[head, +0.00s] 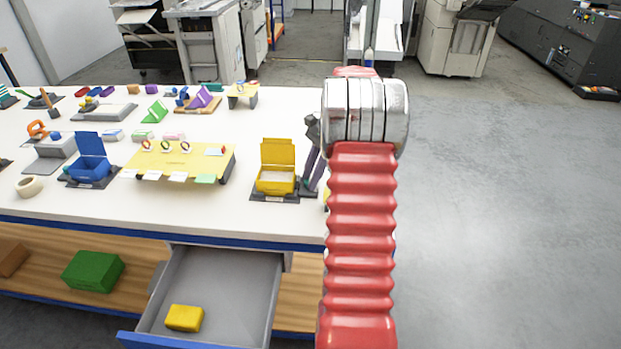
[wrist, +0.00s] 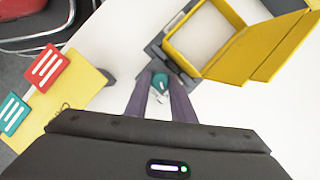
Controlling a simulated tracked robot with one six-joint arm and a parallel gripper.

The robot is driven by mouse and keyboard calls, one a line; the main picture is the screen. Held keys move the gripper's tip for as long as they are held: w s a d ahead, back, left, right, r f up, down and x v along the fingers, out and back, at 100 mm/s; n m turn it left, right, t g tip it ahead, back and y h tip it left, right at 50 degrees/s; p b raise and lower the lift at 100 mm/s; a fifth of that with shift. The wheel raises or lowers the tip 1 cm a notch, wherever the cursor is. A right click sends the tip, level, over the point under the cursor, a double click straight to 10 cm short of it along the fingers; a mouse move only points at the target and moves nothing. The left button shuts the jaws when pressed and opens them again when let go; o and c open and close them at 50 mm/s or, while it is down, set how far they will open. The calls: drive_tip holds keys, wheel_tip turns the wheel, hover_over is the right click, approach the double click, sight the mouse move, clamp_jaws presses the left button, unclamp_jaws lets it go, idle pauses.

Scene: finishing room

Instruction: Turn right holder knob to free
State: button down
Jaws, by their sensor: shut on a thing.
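The right holder is a dark base (wrist: 154,52) that carries an open yellow box (wrist: 184,33) with its lid raised. Its teal knob (wrist: 160,80) sits at the base's near edge in the wrist view, with a pale mark on it. My gripper (wrist: 161,88) is shut on the knob, one dark purple finger on each side, so the fingers hide part of it. In the head view my gripper (head: 312,172) reaches down just right of the yellow box (head: 276,184). The knob is mostly hidden there behind the fingers.
A yellow board (head: 180,160) with coloured tabs stands left of the box, and a blue open box (head: 90,170) on a dark base further left. Below the white tabletop (head: 120,218), an open drawer (head: 222,285) holds a yellow block (head: 184,318). Clear floor lies right.

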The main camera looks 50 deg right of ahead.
drive_tip(key=n+g, duration=0.1)
drive_tip(key=n, duration=0.2)
drive_tip(key=n+g, duration=0.1)
drive_tip(key=n, duration=0.2)
drive_tip(key=shift+w+a, duration=0.1)
drive_tip(key=shift+w, duration=0.05)
drive_tip(key=shift+n+g, duration=0.3)
drive_tip(key=c, duration=1.5)
unclamp_jaws()
drive_tip(key=shift+c, duration=0.2)
drive_tip(key=shift+w+r, duration=0.2)
drive_tip(key=shift+r, duration=0.15)
drive_tip(key=s+v, duration=0.1)
drive_tip(key=v, duration=0.6)
drive_tip(key=shift+w+d, duration=0.3)
drive_tip(key=shift+w, duration=0.1)
